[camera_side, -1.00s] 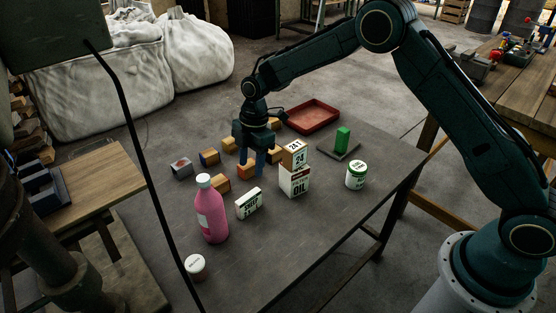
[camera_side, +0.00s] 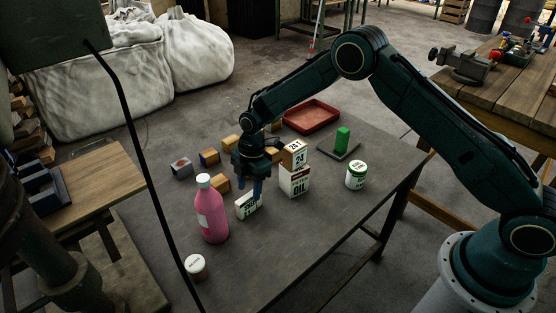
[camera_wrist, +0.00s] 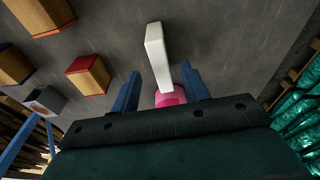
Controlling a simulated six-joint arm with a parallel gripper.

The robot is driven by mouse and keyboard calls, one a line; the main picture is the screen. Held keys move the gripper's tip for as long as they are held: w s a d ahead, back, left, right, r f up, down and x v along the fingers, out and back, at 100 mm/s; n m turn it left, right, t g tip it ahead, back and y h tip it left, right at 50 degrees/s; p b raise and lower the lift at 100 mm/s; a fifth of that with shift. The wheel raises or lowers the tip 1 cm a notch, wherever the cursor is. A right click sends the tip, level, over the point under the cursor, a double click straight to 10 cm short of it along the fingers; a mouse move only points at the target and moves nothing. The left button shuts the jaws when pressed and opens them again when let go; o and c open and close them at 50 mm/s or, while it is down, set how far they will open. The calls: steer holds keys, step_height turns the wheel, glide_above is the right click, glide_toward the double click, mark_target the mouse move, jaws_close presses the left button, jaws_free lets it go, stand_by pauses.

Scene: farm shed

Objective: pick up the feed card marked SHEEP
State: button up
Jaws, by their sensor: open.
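The white feed card (camera_side: 247,208) stands on the dark table just right of the pink bottle. Its dark lettering looks like SHEEP but is small and partly covered by my fingers. My gripper (camera_side: 250,190) is open, low over the card, with its fingers pointing down. In the wrist view the card (camera_wrist: 157,58) shows as a pale narrow slab reaching in between the open fingers (camera_wrist: 160,72). I cannot tell whether either finger touches it.
The pink bottle (camera_side: 212,212) stands close left of the card. The OIL tin (camera_side: 293,183), topped by a 24 block (camera_side: 294,153), is close on the right. Several wooden blocks (camera_side: 210,157) lie behind.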

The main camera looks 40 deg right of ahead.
mark_target(248, 203)
steer(key=shift+f, duration=0.25)
steer(key=shift+f, duration=0.1)
steer(key=shift+s+a+f, duration=0.1)
steer(key=shift+a+f, duration=0.1)
steer(key=shift+f, duration=0.6)
steer(key=shift+w+a+f, duration=0.1)
steer(key=shift+a+f, duration=0.05)
steer(key=shift+f, duration=0.7)
steer(key=shift+s+a+f, duration=0.1)
steer(key=shift+a+f, duration=0.1)
steer(key=shift+f, duration=0.6)
steer(key=shift+f, duration=0.25)
jaws_close()
